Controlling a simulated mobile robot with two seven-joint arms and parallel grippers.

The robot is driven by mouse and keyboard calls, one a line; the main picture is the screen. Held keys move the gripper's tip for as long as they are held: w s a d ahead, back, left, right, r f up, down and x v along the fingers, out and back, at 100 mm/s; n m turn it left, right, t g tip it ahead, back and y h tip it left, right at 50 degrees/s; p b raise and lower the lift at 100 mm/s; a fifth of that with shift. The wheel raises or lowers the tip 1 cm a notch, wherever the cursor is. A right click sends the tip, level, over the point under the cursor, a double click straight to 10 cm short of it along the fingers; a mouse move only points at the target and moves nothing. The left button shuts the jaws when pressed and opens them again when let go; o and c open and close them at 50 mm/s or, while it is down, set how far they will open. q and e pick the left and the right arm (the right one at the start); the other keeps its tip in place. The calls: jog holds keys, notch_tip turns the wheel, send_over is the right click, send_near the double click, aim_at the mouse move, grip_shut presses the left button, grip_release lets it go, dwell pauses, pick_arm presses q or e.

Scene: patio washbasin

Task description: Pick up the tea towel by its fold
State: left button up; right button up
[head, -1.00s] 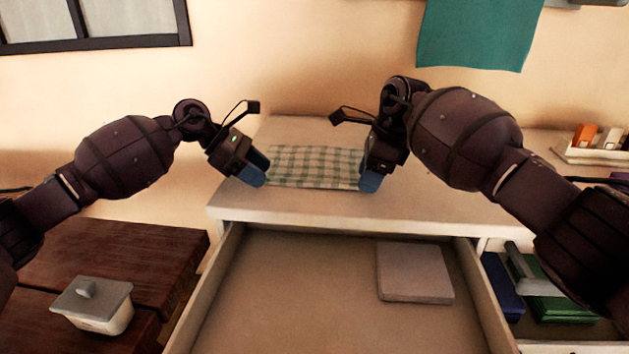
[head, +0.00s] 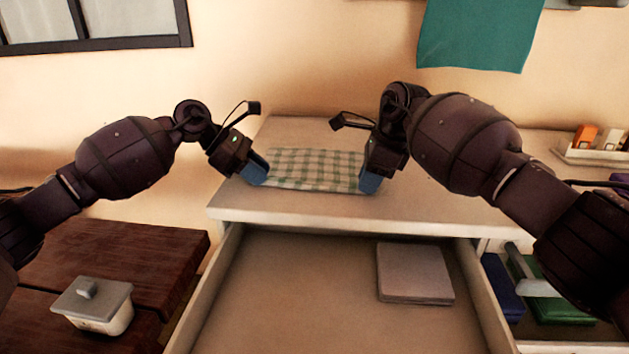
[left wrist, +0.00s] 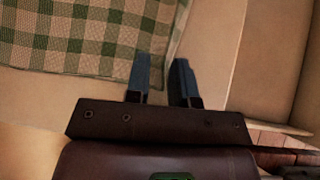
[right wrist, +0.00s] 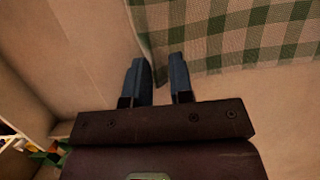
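The tea towel (head: 315,169), green-and-white checked, lies flat on the pale counter top. My left gripper (head: 256,172) is at its left near corner and my right gripper (head: 370,180) at its right near corner. In the left wrist view, the towel (left wrist: 85,35) has its edge strip reaching between the fingers of my left gripper (left wrist: 160,75), which stand apart. In the right wrist view, a corner of the towel (right wrist: 235,35) reaches between the fingers of my right gripper (right wrist: 158,75), also apart. I see no clear grip on the cloth. Which edge is the fold is unclear.
An open drawer (head: 310,300) below the counter holds a flat grey square (head: 414,272). A lidded pot (head: 95,305) stands on dark wood at left. A teal cloth (head: 478,35) hangs on the wall. A tray (head: 590,155) with small items stands at right.

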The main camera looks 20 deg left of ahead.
pick_arm(q)
jog(key=shift+f, duration=0.35)
grip_shut()
pick_arm(e)
jog(key=shift+s+f, duration=0.1)
jog(key=shift+f, duration=0.3)
grip_shut()
pick_arm(q)
jog(key=shift+r, duration=0.15)
pick_arm(e)
jog(key=shift+d, duration=0.1)
